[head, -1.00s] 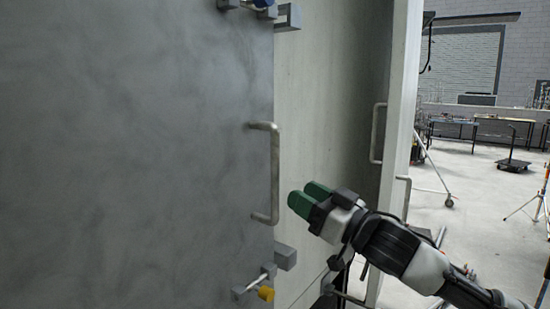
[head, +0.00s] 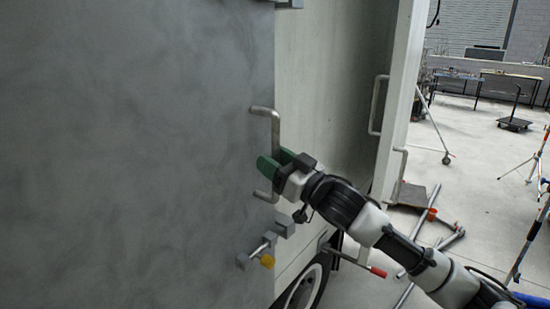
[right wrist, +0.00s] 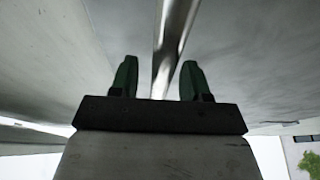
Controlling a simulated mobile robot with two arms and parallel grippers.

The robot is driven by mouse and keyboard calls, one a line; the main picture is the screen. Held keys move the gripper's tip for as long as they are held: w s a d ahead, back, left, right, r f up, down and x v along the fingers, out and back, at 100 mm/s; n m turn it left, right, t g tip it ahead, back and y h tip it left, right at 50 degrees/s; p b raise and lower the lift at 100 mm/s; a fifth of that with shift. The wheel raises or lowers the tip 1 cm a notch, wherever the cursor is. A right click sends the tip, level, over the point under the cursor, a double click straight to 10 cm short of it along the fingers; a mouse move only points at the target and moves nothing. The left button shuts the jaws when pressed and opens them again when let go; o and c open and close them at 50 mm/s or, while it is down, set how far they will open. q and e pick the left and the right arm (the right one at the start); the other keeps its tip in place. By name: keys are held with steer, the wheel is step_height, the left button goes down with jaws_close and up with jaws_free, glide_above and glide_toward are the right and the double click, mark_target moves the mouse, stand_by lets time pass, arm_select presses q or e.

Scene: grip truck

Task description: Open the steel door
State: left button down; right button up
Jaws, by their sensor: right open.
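The steel door (head: 130,150) is a large grey panel filling the left of the head view. A bent metal bar handle (head: 276,128) stands upright near its right edge. My right gripper (head: 273,160), with green fingers, is at the lower half of this handle. In the right wrist view the open fingers (right wrist: 156,80) stand apart on either side of the handle bar (right wrist: 170,45), with a gap on both sides. The fingers hide part of the handle in the head view. My left gripper is not in view.
The truck's pale side wall (head: 325,100) and a wheel (head: 303,290) are to the right. Loose pipes (head: 430,235) and a tripod (head: 530,210) stand or lie on the floor at right.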

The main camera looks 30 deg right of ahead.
steer(key=shift+c, duration=0.3)
jaws_close()
steer(key=s+b, duration=0.1)
steer(key=s, duration=0.1)
steer(key=s+d+b, duration=0.1)
steer(key=s+b, duration=0.1)
steer(key=s, duration=0.1)
steer(key=shift+s+d+f+b, duration=0.2)
steer(key=shift+s+d+b, duration=0.1)
steer(key=shift+s, duration=0.25)
steer(key=shift+s+d+r, duration=0.1)
steer(key=shift+s+r, duration=0.1)
